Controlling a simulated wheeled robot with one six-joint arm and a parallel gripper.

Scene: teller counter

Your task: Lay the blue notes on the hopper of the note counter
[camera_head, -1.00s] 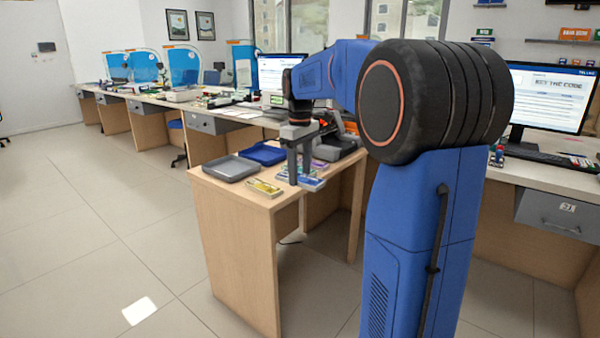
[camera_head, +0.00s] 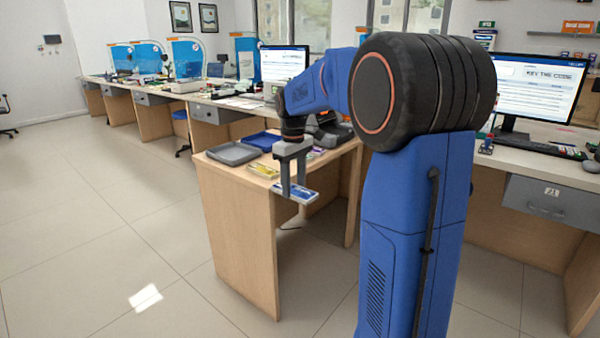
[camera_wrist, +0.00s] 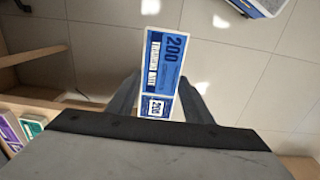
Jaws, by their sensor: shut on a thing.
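In the head view the bundle is held at the near right edge of the wooden table (camera_head: 232,190), over the floor side. A dark machine (camera_head: 330,130), seemingly the note counter, stands at the back of the table. My arm partly hides it, and I cannot make out its hopper.
A grey tray (camera_head: 233,154) and a blue tray (camera_head: 264,141) lie on the table. Yellow notes (camera_head: 262,170) lie near its front edge. Purple notes (camera_wrist: 12,130) and green notes (camera_wrist: 32,126) show at the wrist view's left.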

